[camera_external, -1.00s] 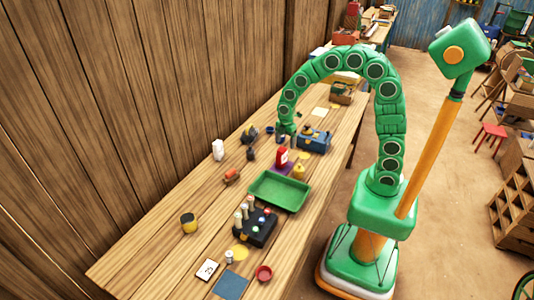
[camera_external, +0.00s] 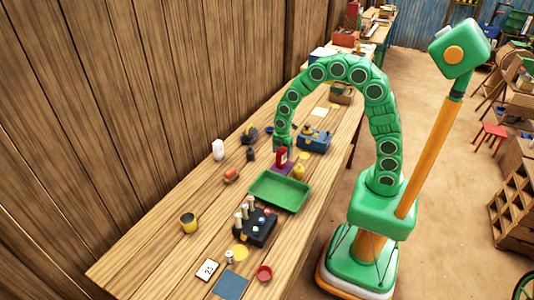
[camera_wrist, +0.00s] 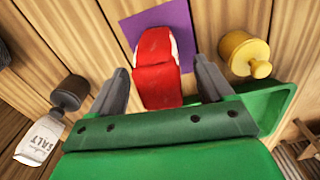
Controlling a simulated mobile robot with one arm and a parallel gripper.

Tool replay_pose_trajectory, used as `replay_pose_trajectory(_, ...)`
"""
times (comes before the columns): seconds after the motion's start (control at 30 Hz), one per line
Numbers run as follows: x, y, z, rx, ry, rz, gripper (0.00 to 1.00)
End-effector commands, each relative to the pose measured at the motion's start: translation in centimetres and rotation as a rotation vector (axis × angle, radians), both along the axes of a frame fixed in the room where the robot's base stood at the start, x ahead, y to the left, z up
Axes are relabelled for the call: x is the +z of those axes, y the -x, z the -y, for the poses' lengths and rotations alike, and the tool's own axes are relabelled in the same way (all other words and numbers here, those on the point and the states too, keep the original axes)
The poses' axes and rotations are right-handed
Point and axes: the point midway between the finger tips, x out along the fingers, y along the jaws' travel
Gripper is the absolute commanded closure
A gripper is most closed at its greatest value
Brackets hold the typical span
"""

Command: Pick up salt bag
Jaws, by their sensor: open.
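The salt bag (camera_wrist: 40,140) is white with "SALT" printed on it and shows at the lower left of the wrist view, beside my gripper and apart from it. In the external view a small white upright bag (camera_external: 218,149), which looks like the same one, stands near the wall, left of my gripper. My gripper (camera_wrist: 160,66) is open. Its fingers are on either side of a red object (camera_wrist: 157,60) with white edges, which sits on a purple mat (camera_wrist: 183,18). In the external view my gripper (camera_external: 283,140) is just above the red object (camera_external: 281,156).
A dark knobbed piece (camera_wrist: 70,92) is close to the salt bag. A yellow knobbed weight (camera_wrist: 243,53) is right of the purple mat. A green tray (camera_external: 280,190), a blue box (camera_external: 314,139) and a black block with pegs (camera_external: 254,229) stand on the table.

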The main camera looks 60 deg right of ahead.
Motion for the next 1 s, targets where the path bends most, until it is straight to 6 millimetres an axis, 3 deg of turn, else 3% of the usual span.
replay_pose_trajectory(0.1, -1.06, -0.04, 0.02, 0.0, 0.0, 0.001, 0.2)
replay_pose_trajectory(0.33, -1.16, -0.08, 0.01, 0.0, -0.001, 0.003, 0.2)
replay_pose_trajectory(0.83, -1.15, -0.04, 0.01, 0.0, -0.001, 0.002, 0.95)
replay_pose_trajectory(1.0, -1.13, -0.04, 0.01, 0.0, -0.001, 0.002, 0.96)
